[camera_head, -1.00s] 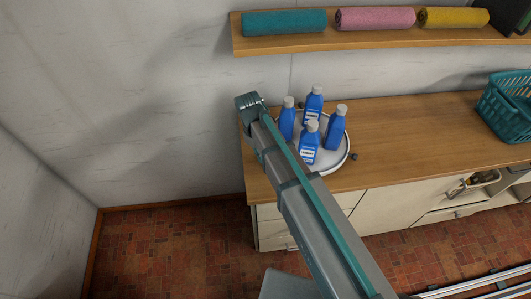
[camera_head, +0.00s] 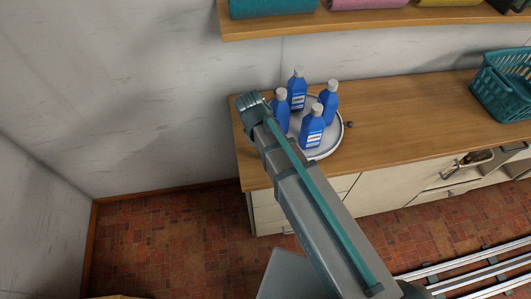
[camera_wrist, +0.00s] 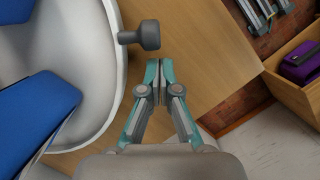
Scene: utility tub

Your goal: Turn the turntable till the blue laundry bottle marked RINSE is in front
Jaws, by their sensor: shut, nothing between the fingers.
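The turntable (camera_head: 330,146) is a pale round tray on the counter's left end. Several blue bottles with grey caps stand on it: front (camera_head: 312,130), right (camera_head: 328,106), back (camera_head: 297,92) and left (camera_head: 280,112), partly behind my arm. White labels show on some, but I cannot read them. A dark knob (camera_head: 349,124) sits at the tray's right edge; it also shows in the wrist view (camera_wrist: 140,36). My gripper (camera_wrist: 158,68) is shut and empty, its fingertips just short of the knob and apart from it. My arm hides the gripper in the head view.
The wooden counter (camera_head: 400,115) is clear right of the turntable, up to a teal basket (camera_head: 503,90). A shelf (camera_head: 300,24) with rolled towels hangs above. In the wrist view, a wooden box (camera_wrist: 290,90) holds a purple item.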

